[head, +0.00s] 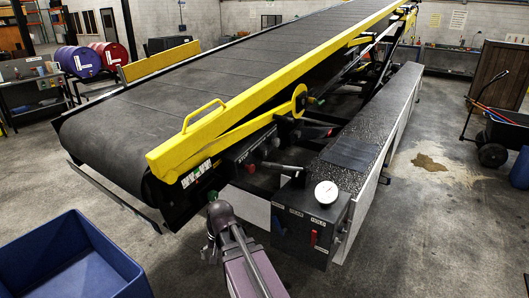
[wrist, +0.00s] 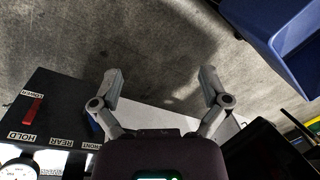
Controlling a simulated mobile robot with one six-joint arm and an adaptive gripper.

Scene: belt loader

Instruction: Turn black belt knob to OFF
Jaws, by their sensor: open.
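The belt loader's dark belt (head: 230,70) slopes up and away, with a yellow rail (head: 270,90) along its near side. Below the rail is a dark side panel (head: 245,152) with small labels and a red knob (head: 250,169). I cannot clearly pick out the black belt knob in either view. My arm's end is in front of the loader's near corner in the head view, its fingers hard to make out. In the wrist view my gripper (wrist: 161,76) is open and empty, over the floor.
A dark box (head: 307,222) with a white gauge (head: 326,192), a blue lever (head: 278,223) and a red lever (head: 313,239) stands right of my arm. A blue bin (head: 70,260) is at lower left.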

